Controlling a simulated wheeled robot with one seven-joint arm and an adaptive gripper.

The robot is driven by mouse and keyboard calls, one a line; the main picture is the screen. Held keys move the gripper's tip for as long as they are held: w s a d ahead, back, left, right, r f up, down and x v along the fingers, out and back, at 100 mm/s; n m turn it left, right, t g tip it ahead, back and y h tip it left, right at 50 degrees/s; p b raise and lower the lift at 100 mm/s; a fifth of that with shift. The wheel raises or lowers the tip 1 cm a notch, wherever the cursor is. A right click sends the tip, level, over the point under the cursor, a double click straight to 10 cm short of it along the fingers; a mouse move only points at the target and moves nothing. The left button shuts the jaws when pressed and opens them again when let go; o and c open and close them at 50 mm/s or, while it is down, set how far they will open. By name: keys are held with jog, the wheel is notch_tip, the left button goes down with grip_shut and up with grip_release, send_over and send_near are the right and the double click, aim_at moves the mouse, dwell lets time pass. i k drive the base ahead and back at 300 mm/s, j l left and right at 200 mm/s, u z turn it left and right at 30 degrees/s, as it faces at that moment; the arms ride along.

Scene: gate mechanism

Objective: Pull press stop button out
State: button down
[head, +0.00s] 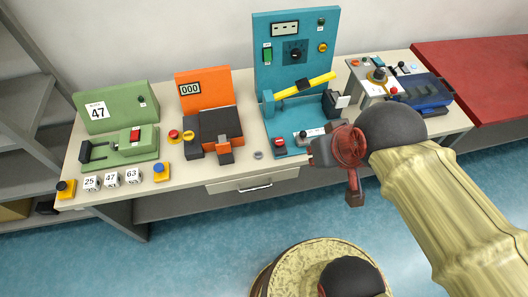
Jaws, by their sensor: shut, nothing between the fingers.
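A red mushroom button (174,135) with yellow under it stands at the left foot of the orange machine (203,88). Another red button (279,142) sits on the front left of the teal machine's base (285,154). I cannot tell which is the press stop button, or whether either is pushed in or out. My gripper (355,198) is shut and empty, hanging near the front edge of the table, to the right of both buttons and apart from them. My gripper's body hides part of the table's front edge.
A green machine (117,107) stands at the left. Several numbered blocks (111,180) lie between two blue-topped yellow buttons (66,189) (160,172). A yellow bar (305,85) crosses the teal machine. A grey panel with a blue tray (426,91) is at the right.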

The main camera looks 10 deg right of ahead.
aim_at(174, 133)
jog(key=i+j+u, duration=0.3)
jog(key=i+j, duration=0.2)
jog(key=i+j+u, duration=0.3)
jog(key=i+j, duration=0.2)
